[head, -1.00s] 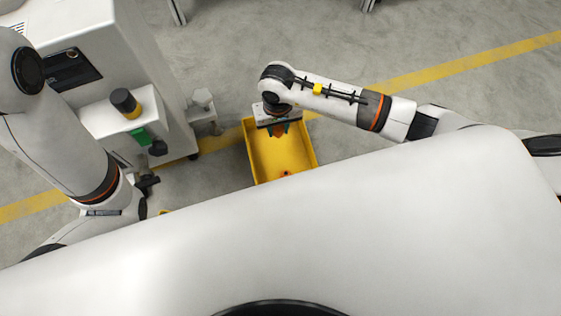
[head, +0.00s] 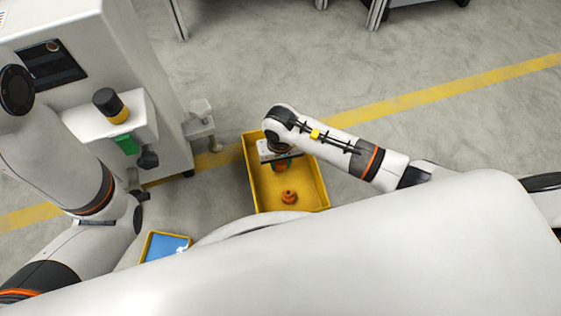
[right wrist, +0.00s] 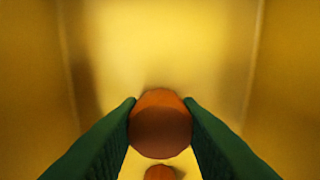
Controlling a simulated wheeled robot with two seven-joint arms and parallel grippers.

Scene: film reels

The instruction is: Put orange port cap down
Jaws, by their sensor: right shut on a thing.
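My right gripper (head: 279,168) is inside the outline of the yellow bin (head: 322,185), near its far end. In the right wrist view its two green fingers (right wrist: 160,125) are shut on an orange port cap (right wrist: 160,132), one on each side. The held cap also shows partly under the gripper in the head view (head: 280,167). A second orange cap (head: 289,197) rests on the bin floor, on the near side of the gripper. Its top edge shows at the bottom of the wrist view (right wrist: 160,173). I cannot tell whether the held cap touches the floor. My left gripper is not seen.
A white machine (head: 150,60) with a black-and-yellow knob (head: 110,105) stands to the left of the bin. A yellow-rimmed tray with a blue inside (head: 167,247) is at the lower left.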

